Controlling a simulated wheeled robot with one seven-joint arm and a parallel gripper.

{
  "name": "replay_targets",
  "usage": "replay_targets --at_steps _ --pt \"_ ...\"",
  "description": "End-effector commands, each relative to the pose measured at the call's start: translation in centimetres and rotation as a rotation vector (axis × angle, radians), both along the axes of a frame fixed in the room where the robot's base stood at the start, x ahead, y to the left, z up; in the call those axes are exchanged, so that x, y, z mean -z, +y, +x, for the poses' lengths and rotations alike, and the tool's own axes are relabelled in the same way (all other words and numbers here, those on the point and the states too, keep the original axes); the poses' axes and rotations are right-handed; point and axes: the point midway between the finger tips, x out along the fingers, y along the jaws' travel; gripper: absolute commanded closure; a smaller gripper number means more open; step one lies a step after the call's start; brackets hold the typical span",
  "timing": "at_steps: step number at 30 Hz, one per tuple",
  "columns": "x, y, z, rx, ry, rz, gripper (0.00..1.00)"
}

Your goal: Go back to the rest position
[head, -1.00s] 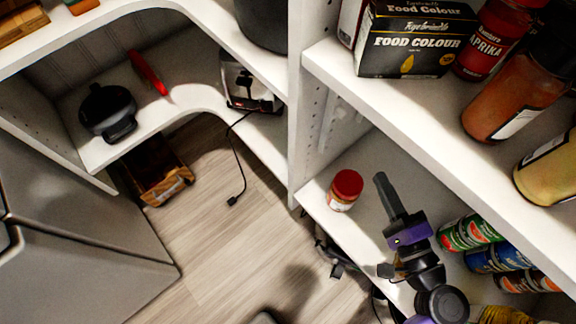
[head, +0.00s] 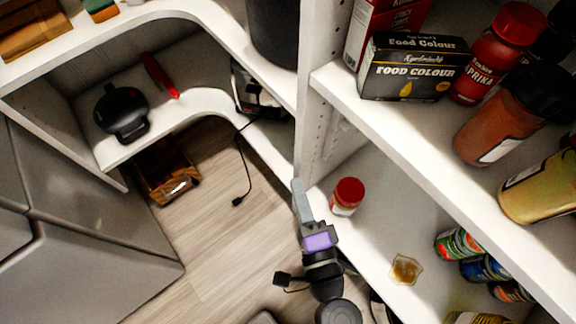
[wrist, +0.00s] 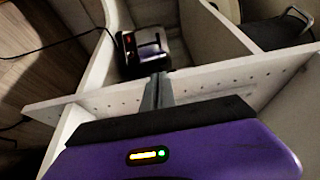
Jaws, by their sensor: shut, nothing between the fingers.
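My gripper (head: 298,188) is in the lower middle of the head view, at the front edge of the lower right shelf, left of the red-lidded jar (head: 347,196). Its fingers are shut and empty, pointing up the picture toward the shelf upright. In the wrist view my gripper (wrist: 158,78) shows as closed grey fingers beyond a purple body. The fingers point toward the toaster-like appliance (wrist: 145,48). I cannot tell whether they touch the shelf panel.
The shelf upright (head: 315,110) stands close to my fingers. Several cans (head: 485,268) lie on the lower right shelf, with an amber piece (head: 405,269) nearer its edge. A cord (head: 245,165) hangs over the floor. The wooden floor (head: 225,245) left of my arm is mostly clear.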

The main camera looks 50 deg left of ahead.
Motion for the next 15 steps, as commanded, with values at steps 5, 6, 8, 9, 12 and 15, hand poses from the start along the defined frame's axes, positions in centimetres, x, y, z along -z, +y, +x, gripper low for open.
replay_targets --at_steps 5,6,8,9,12,15 --pt "0.0 1.2 -1.4 -0.001 0.0 0.0 1.0" --pt "0.0 1.3 -1.6 -0.001 0.0 0.0 1.0" --pt "0.0 1.4 -1.7 0.0 0.0 0.0 1.0" --pt "0.0 1.4 -1.7 0.0 0.0 0.0 1.0" --pt "0.0 1.4 -1.7 0.0 -0.001 0.0 1.0" --pt "0.0 1.4 -1.6 0.004 0.0 0.0 1.0"
